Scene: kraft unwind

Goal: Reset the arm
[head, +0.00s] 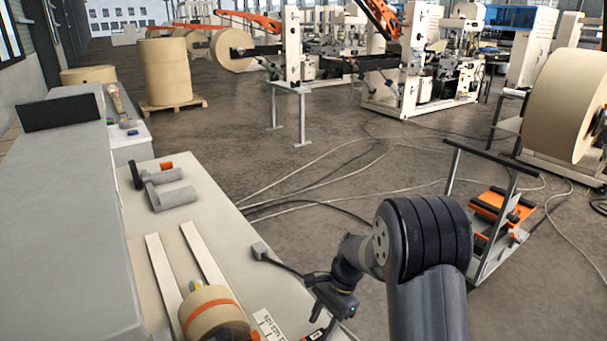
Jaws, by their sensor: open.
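My gripper (316,298) hangs from the dark wrist of my arm at the lower middle of the head view. It is open, over the right edge of the grey table (212,222). I see nothing held in it, though its lower part is partly hidden. A small kraft roll (215,312) with an orange band lies on the table to its left, apart from it. My arm's large black joint stands to the right of the gripper, bent, with its link running down out of view.
Two pale rails (205,255) lie near the roll. Grey cylindrical parts (170,190) lie farther back on the table. A low stand with orange parts (500,210) is on the floor at right. Cables (340,160) cross the open floor. A large kraft roll (555,105) stands at far right.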

